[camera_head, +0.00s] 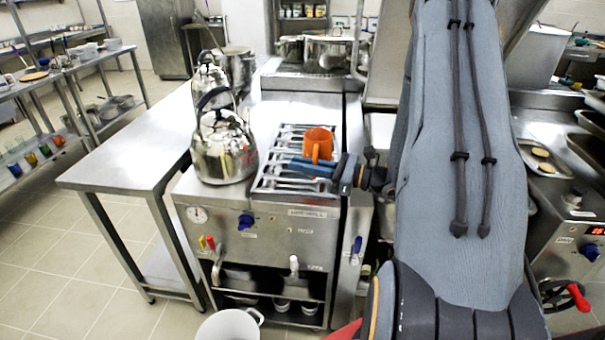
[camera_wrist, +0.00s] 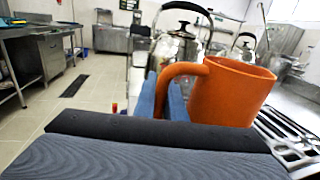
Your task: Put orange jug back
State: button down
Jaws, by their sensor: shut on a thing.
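The orange jug (camera_head: 318,144) is upright over the stove's grate in the head view. It also shows large in the wrist view (camera_wrist: 232,92), with its handle toward the left. My gripper (camera_head: 307,168) reaches in from the right with blue fingers. In the wrist view the fingers (camera_wrist: 171,98) are shut on the jug's handle. I cannot tell whether the jug's base touches the grate or is held a little above it.
A steel kettle (camera_head: 223,150) stands left of the grate (camera_head: 270,180), close to the jug. Another kettle (camera_head: 209,82) stands behind it. Steel pots (camera_head: 328,52) stand at the back. The steel side table (camera_head: 125,165) has a bare top. A white bucket (camera_head: 228,325) is on the floor in front.

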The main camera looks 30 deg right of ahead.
jog(key=shift+f+p, duration=0.3)
jog(key=shift+f, duration=1.25)
jog(key=shift+f, duration=0.15)
jog(key=c, duration=1.8)
grip_release()
